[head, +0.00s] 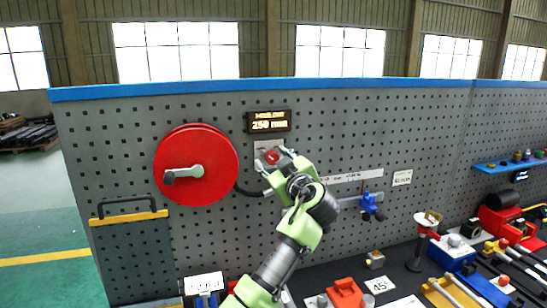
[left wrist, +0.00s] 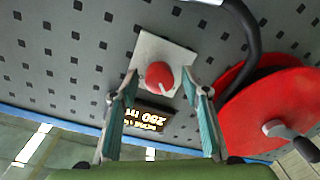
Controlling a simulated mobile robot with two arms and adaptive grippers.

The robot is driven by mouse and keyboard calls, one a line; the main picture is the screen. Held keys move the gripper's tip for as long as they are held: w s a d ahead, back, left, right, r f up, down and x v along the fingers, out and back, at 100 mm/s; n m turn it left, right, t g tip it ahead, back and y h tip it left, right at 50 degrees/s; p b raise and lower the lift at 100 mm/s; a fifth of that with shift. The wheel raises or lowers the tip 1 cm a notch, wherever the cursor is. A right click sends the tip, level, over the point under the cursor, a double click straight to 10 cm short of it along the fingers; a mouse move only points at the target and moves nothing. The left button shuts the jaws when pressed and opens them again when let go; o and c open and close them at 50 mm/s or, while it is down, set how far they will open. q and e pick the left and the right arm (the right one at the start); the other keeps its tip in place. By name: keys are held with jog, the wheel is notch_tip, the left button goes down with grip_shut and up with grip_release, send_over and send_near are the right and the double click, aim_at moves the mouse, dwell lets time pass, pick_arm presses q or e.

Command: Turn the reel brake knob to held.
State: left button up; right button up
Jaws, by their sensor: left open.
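The red brake knob (head: 271,157) sits on a pale square plate (head: 262,147) on the grey perforated panel. In the left wrist view the round knob (left wrist: 159,76) shows between my fingertips, with a small pale mark near its lower edge. Its setting words cannot be read. My left gripper (head: 274,163) is open in front of the plate, with one finger on each side of the knob; contact is not clear. The fingers also show in the left wrist view (left wrist: 160,82). The red reel (head: 213,150) with a grey crank is left of the knob. My right gripper is not in view.
A display (head: 268,121) reading 250 mm hangs just above the knob. A dark cable (head: 247,192) runs between reel and plate. A blue clamp (head: 370,204) is on the panel to the right. Tools and blocks crowd the dark bench (head: 395,264) below.

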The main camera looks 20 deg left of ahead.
pick_arm(q)
jog(key=shift+d, duration=0.1)
jog(key=c, duration=1.1)
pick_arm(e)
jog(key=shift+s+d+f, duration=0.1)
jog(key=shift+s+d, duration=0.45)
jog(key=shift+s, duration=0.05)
